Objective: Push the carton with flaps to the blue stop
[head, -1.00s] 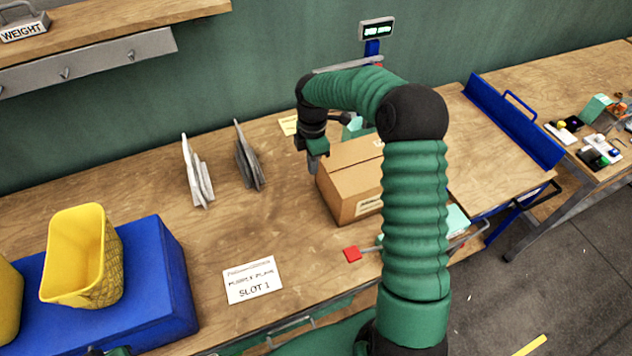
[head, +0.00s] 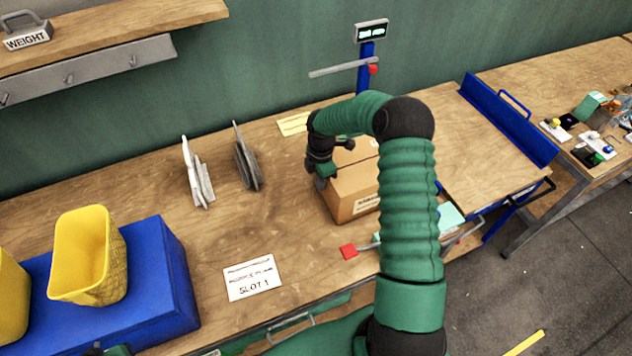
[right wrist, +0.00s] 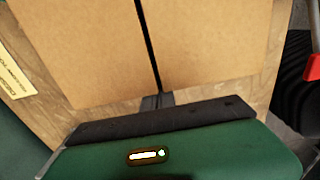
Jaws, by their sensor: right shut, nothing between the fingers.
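The brown cardboard carton (head: 352,204) stands on the wooden bench. My arm hides its right side in the head view. My right gripper (head: 320,183) is shut and empty, pointing down at the carton's left side. In the right wrist view, the shut fingertips (right wrist: 157,101) are at the near edge of the carton's top (right wrist: 190,45), by the dark seam between its flaps. I cannot tell whether they touch it. A long blue upright panel with a handle, which looks like the blue stop (head: 508,122), stands to the right, apart from the carton.
Grey bars with red ends (head: 348,251) stand near the carton, front and back. Grey upright pieces (head: 197,178) and a SLOT 1 card (head: 252,278) lie left. A yellow bin (head: 88,255) sits on a blue block (head: 160,275). Bare bench top (head: 490,160) lies before the panel.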

